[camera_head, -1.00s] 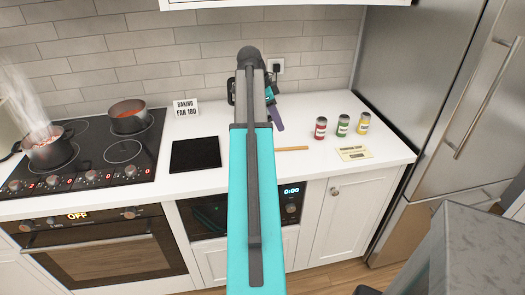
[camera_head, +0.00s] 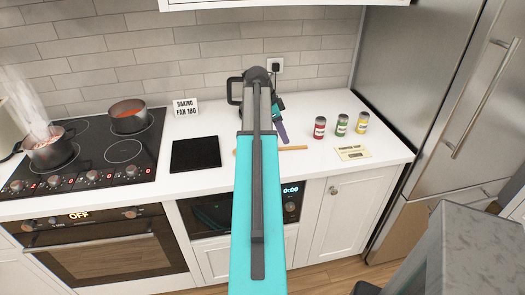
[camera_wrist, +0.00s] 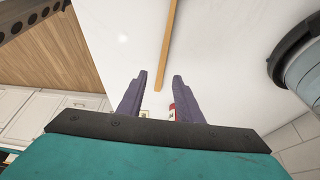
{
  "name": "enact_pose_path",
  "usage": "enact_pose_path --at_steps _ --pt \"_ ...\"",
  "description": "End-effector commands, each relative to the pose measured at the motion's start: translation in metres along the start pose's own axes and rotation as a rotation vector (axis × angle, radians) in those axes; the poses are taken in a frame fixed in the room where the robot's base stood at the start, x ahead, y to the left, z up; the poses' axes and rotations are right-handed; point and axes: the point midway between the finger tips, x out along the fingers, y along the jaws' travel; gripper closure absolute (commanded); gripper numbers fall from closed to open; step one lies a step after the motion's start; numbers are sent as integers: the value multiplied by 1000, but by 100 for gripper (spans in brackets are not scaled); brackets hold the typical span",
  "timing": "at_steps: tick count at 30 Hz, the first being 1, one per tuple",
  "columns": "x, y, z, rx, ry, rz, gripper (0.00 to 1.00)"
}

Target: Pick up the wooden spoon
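The wooden spoon shows as a thin tan handle (camera_head: 292,148) lying flat on the white counter, right of the black mat. In the wrist view the handle (camera_wrist: 168,45) runs up from just beyond the fingertips, out of the top of the picture. My gripper (camera_wrist: 160,78) is open, with two purple fingers apart and nothing between them; the handle's near end lies ahead of the gap. In the head view one purple finger (camera_head: 282,132) shows above the handle.
A dark kettle (camera_head: 235,92) stands behind my arm. Red (camera_head: 319,127), green (camera_head: 341,125) and yellow (camera_head: 361,123) cans stand to the right, behind a pale card (camera_head: 352,153).

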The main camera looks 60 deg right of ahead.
Motion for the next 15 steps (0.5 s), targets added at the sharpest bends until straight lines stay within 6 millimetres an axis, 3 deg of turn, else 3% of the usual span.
enact_pose_path --at_steps 8,15 --pt "8 -1 0 -1 0 2 68" --pt "28 -2 1 -2 0 2 68"
